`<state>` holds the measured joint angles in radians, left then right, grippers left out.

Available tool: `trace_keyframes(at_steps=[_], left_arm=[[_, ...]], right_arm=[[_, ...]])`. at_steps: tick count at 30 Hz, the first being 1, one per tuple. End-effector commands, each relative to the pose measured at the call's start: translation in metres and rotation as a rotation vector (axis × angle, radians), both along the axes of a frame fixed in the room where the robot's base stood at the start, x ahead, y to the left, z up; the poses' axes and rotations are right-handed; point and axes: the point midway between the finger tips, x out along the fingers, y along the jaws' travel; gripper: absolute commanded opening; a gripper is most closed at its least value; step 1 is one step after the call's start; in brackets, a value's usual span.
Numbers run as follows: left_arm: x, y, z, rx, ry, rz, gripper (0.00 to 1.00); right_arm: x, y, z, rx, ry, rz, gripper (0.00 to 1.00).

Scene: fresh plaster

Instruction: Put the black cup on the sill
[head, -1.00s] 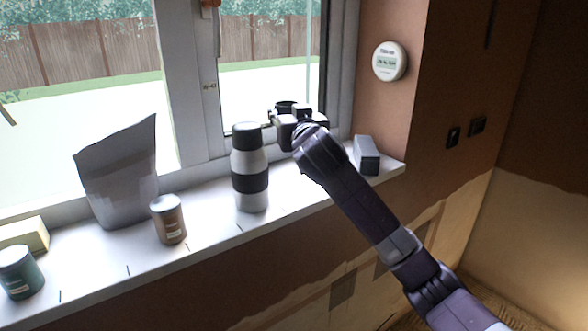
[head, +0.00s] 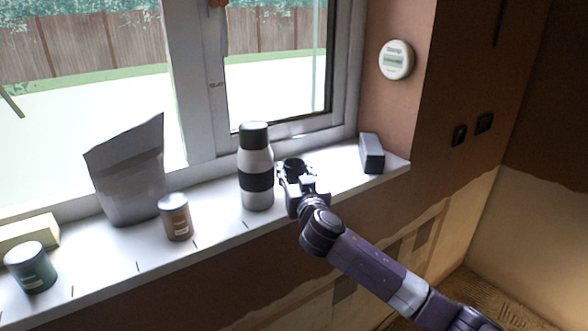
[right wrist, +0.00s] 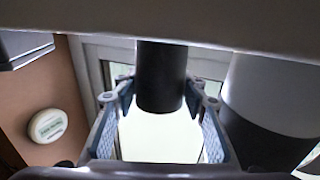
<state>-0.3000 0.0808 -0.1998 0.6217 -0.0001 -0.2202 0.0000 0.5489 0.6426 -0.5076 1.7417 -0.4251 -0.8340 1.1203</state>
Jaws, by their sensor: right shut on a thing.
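The black cup (head: 292,164) is at the sill, just right of the grey and black flask (head: 256,160). My right gripper (head: 296,178) is shut around it from the front. In the right wrist view, which shows the scene upside down, the black cup (right wrist: 160,78) is between the two fingers of the gripper (right wrist: 160,96). The edge of the sill (right wrist: 160,22) hides the cup's base there, so I cannot tell whether it touches the sill. The white sill (head: 330,168) runs below the window. My left gripper is not in view.
A grey box (head: 371,154) stands right of the cup, with bare sill between. Further left are a brown-labelled jar (head: 175,217), a grey bag (head: 125,180), a green jar (head: 30,268) and a yellowish block (head: 28,233). A round thermostat (head: 396,60) is on the wall.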

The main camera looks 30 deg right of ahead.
Motion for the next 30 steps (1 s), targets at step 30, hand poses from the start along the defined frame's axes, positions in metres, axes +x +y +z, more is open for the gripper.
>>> trace_keyframes(at_steps=[30], left_arm=[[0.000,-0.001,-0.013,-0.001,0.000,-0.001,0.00]], right_arm=[[-0.037,0.010,-0.003,0.001,0.000,0.002,0.47]])
